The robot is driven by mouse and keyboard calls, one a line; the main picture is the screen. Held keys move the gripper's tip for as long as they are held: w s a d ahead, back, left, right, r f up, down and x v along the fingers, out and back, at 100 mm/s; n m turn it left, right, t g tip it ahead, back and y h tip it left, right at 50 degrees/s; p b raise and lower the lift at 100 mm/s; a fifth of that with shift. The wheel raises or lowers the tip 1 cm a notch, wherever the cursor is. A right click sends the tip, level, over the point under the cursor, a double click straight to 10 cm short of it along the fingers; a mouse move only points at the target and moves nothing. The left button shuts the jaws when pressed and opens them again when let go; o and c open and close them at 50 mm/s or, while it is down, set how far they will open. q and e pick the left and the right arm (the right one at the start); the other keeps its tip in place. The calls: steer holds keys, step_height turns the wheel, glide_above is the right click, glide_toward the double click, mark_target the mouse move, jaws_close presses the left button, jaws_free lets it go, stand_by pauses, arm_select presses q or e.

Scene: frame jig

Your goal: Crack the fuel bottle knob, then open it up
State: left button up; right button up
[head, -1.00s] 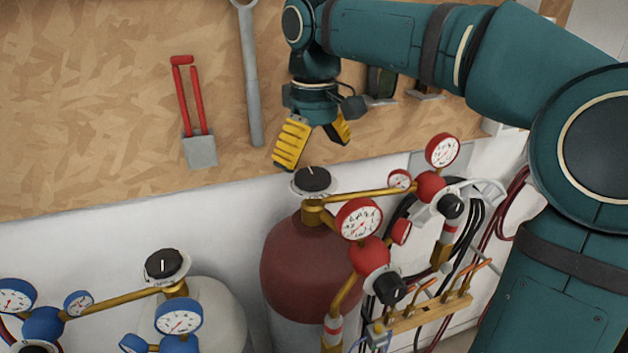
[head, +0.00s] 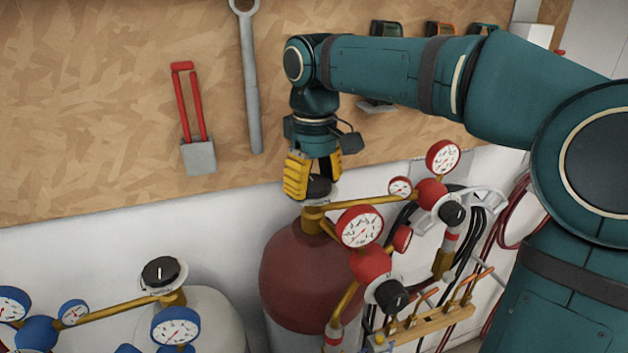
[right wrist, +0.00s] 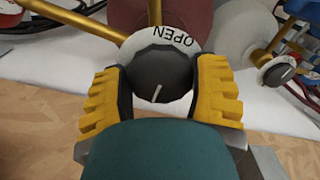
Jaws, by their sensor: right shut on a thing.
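The fuel bottle (head: 305,275) is the dark red cylinder with red-rimmed gauges. Its black knob (head: 319,187) sits on top of a brass valve. In the right wrist view the knob (right wrist: 160,74) carries a white pointer line, and a white dial ring (right wrist: 178,37) behind it reads OPEN. My right gripper (head: 314,178) comes down from above and is shut on the knob, one yellow finger on each side. The fingers hide part of the knob and ring in the head view. My left gripper is not in view.
A second, pale bottle (head: 205,320) with blue gauges and its own black knob (head: 160,271) stands at the left. Red gauges (head: 359,228) and brass pipes crowd the right side of the fuel bottle. A wooden board with hanging tools (head: 198,115) is behind.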

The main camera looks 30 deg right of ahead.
mark_target(314, 182)
steer(key=shift+r+n+p, duration=0.1)
steer(key=shift+n+p, duration=1.1)
steer(key=shift+n, duration=0.4)
steer(key=shift+n+p, duration=0.65)
steer(key=shift+n, duration=0.85)
steer(key=o, duration=1.2)
steer(key=shift+o, duration=0.2)
step_height(314, 182, up, 12)
